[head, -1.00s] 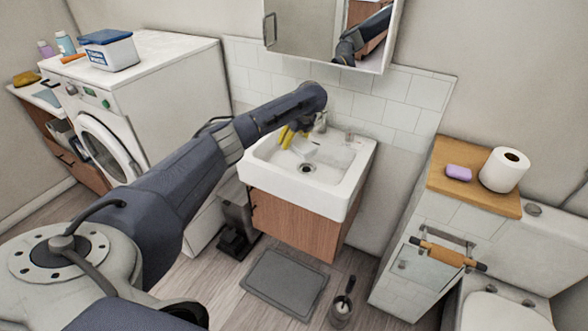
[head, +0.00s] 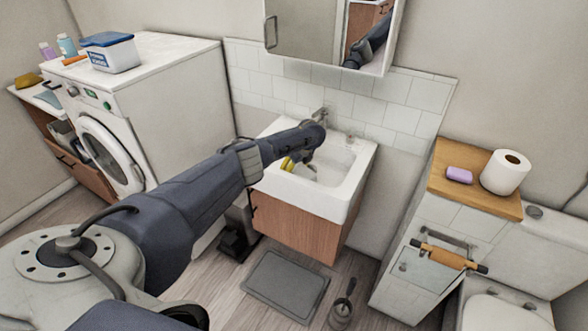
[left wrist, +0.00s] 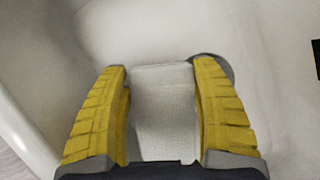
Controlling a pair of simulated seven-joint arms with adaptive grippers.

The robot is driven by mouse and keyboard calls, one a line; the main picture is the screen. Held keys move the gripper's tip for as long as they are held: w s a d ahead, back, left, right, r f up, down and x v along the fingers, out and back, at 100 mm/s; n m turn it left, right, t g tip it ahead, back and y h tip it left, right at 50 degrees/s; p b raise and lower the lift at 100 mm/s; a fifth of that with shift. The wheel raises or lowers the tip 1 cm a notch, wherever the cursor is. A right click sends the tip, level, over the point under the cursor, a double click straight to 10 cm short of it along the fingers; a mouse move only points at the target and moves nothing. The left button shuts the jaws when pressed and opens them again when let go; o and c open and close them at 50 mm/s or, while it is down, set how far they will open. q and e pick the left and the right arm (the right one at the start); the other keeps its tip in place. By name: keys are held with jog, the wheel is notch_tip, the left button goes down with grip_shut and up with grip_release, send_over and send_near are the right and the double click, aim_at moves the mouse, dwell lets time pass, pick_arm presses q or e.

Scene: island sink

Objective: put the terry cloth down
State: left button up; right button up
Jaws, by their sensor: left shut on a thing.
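The terry cloth (left wrist: 164,112) is a pale grey, fine-textured piece between the yellow fingers of my left gripper (left wrist: 162,105) in the left wrist view. The gripper is shut on it. The white sink basin (left wrist: 165,30) is behind the cloth; whether the cloth touches it I cannot tell. In the head view, the yellow fingers of my left gripper (head: 289,163) are low over the left part of the sink (head: 342,182). I cannot make out the cloth there. My right gripper is not in view.
The faucet (head: 319,114) is at the back of the sink, close to my left wrist. A mirror cabinet (head: 310,35) hangs above. A washing machine (head: 175,90) stands to the left. A wooden-topped ledge (head: 480,195) on the right holds purple soap (head: 459,175) and a paper roll (head: 504,170).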

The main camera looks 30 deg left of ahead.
aim_at(301, 171)
pick_arm(q)
jog(key=shift+f, duration=0.4)
jog(key=shift+f, duration=0.15)
jog(key=o, duration=1.2)
jog(key=shift+c, duration=0.2)
jog(key=shift+v, duration=6.15)
jog(key=shift+a, duration=0.1)
